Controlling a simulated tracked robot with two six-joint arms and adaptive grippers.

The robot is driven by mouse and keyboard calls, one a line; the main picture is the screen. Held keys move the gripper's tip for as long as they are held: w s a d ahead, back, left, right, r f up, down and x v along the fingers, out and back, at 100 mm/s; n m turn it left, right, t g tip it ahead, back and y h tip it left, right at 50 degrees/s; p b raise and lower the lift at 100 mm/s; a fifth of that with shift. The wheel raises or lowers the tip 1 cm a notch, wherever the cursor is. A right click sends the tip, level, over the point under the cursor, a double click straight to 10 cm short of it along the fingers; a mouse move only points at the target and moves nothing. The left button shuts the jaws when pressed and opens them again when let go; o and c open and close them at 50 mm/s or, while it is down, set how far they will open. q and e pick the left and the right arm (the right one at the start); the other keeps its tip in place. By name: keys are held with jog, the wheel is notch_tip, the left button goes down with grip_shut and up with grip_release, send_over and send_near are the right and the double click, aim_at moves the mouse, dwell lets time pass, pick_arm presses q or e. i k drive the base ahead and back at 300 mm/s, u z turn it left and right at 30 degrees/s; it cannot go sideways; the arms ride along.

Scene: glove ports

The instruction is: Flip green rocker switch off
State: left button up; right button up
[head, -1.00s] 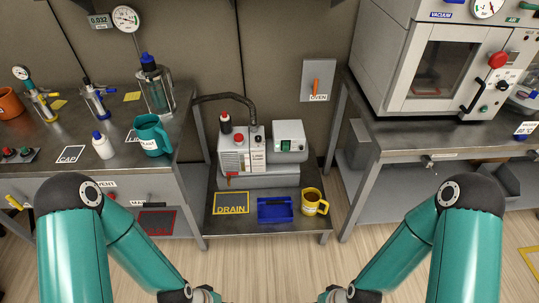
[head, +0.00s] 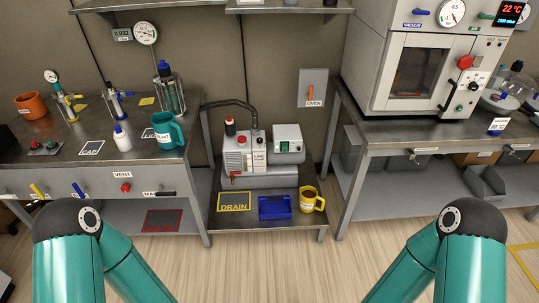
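No part can be clearly made out as the green rocker switch. Small green parts show on a white box (head: 287,138) beside the pump, and on the oven's control panel (head: 470,90), where a small green patch (head: 473,86) lies below the red knob. They are too small to tell whether either is a rocker or which way it is set. My two teal arms enter at the bottom left and bottom right. Both grippers are below the picture and out of view.
The pump (head: 243,157) stands on a low shelf with a blue tray (head: 275,208) and yellow mug (head: 309,199). The left bench (head: 60,170) holds a teal jug (head: 165,131) and bottles. The oven (head: 400,60) stands on the right bench (head: 400,133). The floor between is clear.

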aim_at(284, 145)
jog(key=z, duration=0.2)
jog(key=i, duration=0.85)
jog(key=u, duration=0.15)
jog(key=k, duration=0.6)
jog(key=z, duration=0.15)
jog(key=i, duration=1.1)
jog(key=z, duration=0.6)
jog(key=i, duration=0.4)
jog(key=z, duration=0.15)
